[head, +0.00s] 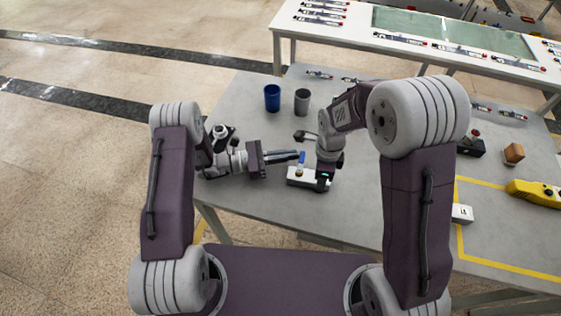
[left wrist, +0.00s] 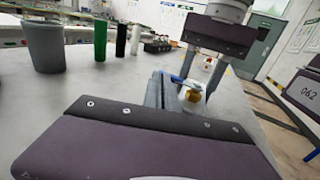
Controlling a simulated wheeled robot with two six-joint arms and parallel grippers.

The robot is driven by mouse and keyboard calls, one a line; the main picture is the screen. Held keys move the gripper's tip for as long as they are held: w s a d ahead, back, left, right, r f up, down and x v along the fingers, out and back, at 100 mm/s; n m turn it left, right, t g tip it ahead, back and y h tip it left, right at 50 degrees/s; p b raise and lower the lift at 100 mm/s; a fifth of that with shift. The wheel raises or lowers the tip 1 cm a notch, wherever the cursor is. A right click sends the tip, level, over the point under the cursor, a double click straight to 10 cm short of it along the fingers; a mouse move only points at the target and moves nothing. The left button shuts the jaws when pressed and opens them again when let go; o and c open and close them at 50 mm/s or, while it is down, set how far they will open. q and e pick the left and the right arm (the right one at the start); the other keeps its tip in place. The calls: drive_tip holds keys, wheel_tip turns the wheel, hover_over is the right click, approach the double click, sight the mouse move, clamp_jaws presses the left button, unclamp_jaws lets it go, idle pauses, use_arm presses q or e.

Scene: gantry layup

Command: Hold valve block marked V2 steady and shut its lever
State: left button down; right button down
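A white valve block (head: 308,180) with a brass valve body (left wrist: 191,96) lies near the front edge of the grey table. Its blue lever (head: 302,157) sticks out from the valve and also shows in the left wrist view (left wrist: 177,79). The block's marking cannot be read. My left gripper (head: 297,155) points right with its fingers close together and nothing seen between them, tips just beside the lever. My right gripper (head: 324,180) comes down over the block's right end, its fingers on either side of it. The far fingertip is partly hidden.
A blue cup (head: 272,97) and a grey cup (head: 302,102) stand behind the valve. A dark object (head: 305,136) lies nearby. Another white block (head: 462,213), a wooden cube (head: 514,153) and a yellow pendant (head: 535,193) are to the right.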

drive_tip(key=c, duration=0.7)
unclamp_jaws()
use_arm(q)
wheel_tip(320, 180, up, 10)
